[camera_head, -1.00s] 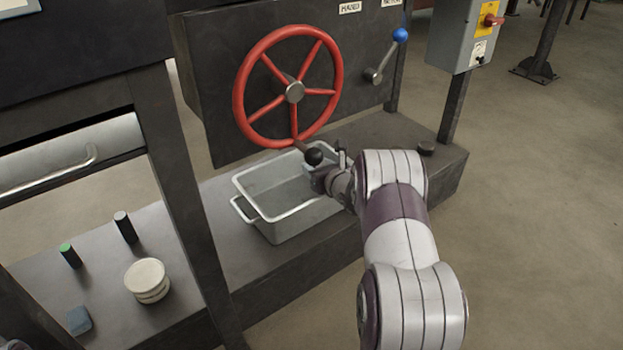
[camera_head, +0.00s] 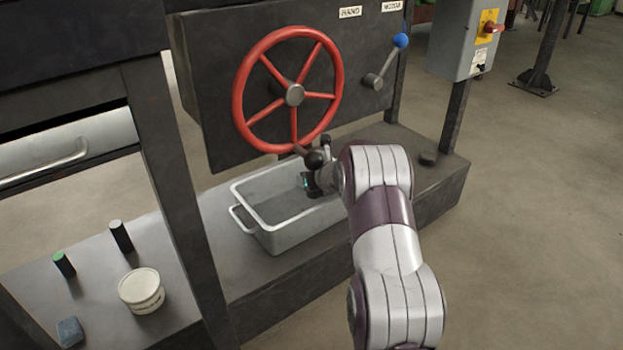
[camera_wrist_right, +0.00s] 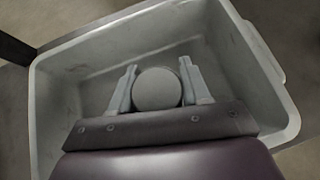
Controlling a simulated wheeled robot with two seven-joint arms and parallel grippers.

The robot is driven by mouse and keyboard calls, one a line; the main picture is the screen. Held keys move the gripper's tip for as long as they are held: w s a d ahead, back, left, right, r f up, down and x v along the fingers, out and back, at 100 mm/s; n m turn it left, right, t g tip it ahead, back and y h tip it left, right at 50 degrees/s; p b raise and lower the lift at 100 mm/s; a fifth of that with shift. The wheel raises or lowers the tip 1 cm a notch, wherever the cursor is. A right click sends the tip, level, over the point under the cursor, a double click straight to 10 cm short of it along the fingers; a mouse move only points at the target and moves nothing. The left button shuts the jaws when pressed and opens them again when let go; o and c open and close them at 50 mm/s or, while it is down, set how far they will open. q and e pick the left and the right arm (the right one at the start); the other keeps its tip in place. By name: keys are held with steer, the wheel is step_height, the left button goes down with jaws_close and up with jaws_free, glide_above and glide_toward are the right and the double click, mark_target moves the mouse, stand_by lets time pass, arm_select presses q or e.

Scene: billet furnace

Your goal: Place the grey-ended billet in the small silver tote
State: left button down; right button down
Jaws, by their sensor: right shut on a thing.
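The small silver tote (camera_head: 290,236) stands open on the dark ledge below the red handwheel. My right gripper (camera_wrist_right: 157,86) is over the tote's inside, shut on a billet. The billet's round grey end (camera_wrist_right: 157,90) faces the camera in the right wrist view, between the two fingers. In the head view my right gripper (camera_head: 311,184) reaches into the tote's right part, mostly hidden by my arm and the wheel's handle. I cannot tell whether the billet touches the tote floor. My left gripper is not in view.
A billet with a pale end (camera_head: 121,236) and a green-ended billet (camera_head: 64,265) stand on the left bench, with a white round tub (camera_head: 141,290) and a blue block (camera_head: 70,331). The red handwheel (camera_head: 240,95) and its dark-knobbed handle hang close above the tote.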

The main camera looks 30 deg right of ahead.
steer(key=shift+f, duration=0.1)
steer(key=shift+f, duration=0.35)
steer(key=c, duration=0.5)
jaws_free()
steer(key=shift+f, duration=0.15)
